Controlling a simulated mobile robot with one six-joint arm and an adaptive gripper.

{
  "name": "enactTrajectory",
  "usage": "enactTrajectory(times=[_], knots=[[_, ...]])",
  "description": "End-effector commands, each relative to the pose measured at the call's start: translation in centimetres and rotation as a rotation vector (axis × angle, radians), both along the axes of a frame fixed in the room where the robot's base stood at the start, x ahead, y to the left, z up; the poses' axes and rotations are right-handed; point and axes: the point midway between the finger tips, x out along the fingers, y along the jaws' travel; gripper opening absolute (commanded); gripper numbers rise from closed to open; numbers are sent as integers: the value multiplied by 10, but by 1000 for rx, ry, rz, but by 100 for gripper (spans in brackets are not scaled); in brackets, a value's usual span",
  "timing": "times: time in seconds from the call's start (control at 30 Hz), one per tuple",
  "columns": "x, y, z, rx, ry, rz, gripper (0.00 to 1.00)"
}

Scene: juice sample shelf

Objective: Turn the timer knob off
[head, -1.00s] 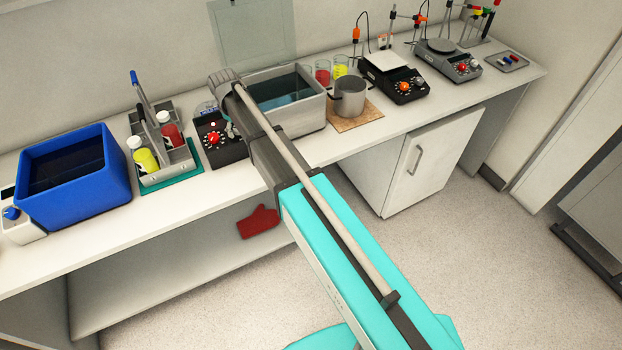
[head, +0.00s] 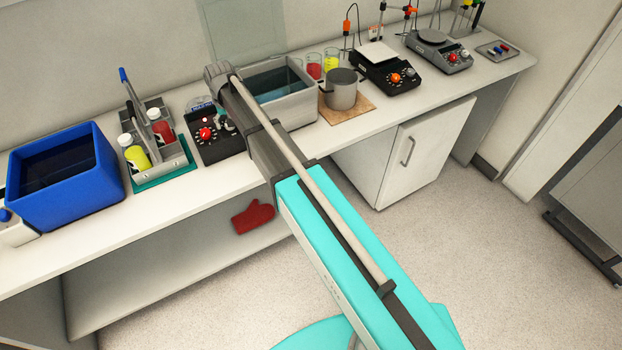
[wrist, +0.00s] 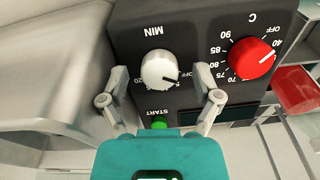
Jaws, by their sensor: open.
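The white timer knob (wrist: 160,70) is on a dark control panel (wrist: 192,98) under the label MIN, which appears upside down in the wrist view. Its dark pointer mark faces the lower right. My gripper (wrist: 161,74) is open, with one finger on each side of the knob; I cannot tell whether either finger touches it. A red knob (wrist: 251,59) marked C is to its right, and a green START button (wrist: 159,123) is below. In the head view, the dark control unit (head: 222,148) sits on the bench, partly hidden by my arm.
A grey water bath (head: 296,112) is right of the control unit. A bottle caddy (head: 178,160) and a blue bin (head: 100,190) are on its left. A pot (head: 341,93) and two hotplate units (head: 385,75) stand farther right. A red mitt (head: 253,217) hangs below the bench edge.

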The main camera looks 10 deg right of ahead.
Motion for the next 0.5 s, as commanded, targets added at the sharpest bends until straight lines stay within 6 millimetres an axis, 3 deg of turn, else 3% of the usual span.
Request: enactTrajectory(times=[0.5], knots=[[0,-1,0,90,25,-352,82]])
